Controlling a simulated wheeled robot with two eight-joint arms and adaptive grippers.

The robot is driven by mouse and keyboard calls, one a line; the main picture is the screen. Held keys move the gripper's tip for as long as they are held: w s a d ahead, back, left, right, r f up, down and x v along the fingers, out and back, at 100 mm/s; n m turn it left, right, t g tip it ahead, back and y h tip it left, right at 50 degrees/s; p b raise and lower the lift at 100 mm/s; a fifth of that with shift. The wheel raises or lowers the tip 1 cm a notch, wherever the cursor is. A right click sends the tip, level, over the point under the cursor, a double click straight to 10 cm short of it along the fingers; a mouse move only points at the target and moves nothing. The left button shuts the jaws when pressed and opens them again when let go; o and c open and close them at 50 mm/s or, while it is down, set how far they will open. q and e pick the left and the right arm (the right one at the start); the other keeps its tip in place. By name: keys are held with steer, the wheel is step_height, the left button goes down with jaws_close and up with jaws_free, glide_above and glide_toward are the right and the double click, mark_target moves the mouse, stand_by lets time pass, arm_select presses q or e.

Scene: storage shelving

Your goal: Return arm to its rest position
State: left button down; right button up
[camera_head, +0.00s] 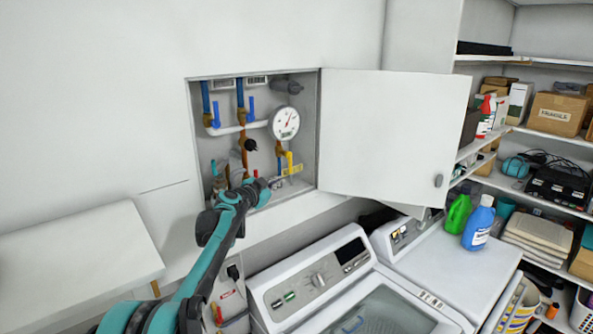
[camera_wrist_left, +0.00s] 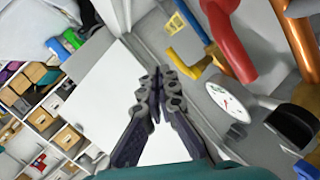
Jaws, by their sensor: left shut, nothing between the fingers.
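My left arm comes in from the lower left in the head view, and its gripper (camera_head: 268,183) is at the lower part of the open wall cabinet, by the pipes. In the left wrist view the gripper (camera_wrist_left: 160,75) is shut, with its fingertips together and nothing between them. A yellow-handled valve (camera_head: 289,163) is just above and to the right of the gripper in the head view. A red handle (camera_wrist_left: 232,35) and a yellow handle (camera_wrist_left: 184,24) are close beyond the fingers in the wrist view. My right gripper is not in view.
The cabinet door (camera_head: 390,135) stands open to the right. A round gauge (camera_head: 284,123) is inside the cabinet. Below are a washing machine (camera_head: 330,270) and a second white machine with a green bottle (camera_head: 458,213) and a blue bottle (camera_head: 478,225). A white ledge (camera_head: 75,255) is at the left.

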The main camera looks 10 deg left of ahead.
arm_select(q)
steer(key=s+d+f+n+g+y, duration=0.1)
steer(key=s+d+n+g, duration=0.1)
steer(key=s, duration=1)
steer(key=s+d+f+n+g, duration=0.1)
steer(key=s+d+g, duration=0.15)
steer(key=s, duration=0.95)
steer(key=s+a+f+n+g+y, duration=0.2)
steer(key=s+a+f+n+y, duration=0.15)
steer(key=s+f, duration=0.85)
steer(key=s+a+f+n+g+y, duration=0.2)
steer(key=s+a+f+n, duration=0.3)
steer(key=s, duration=1.2)
step_height(320, 180, down, 32)
steer(key=d+m+b, duration=0.1)
steer(key=d+b, duration=0.1)
steer(key=b, duration=2.8)
steer(key=shift+r+t, duration=0.2)
steer(key=shift+t, duration=0.15)
steer(key=shift+m+h, duration=0.25)
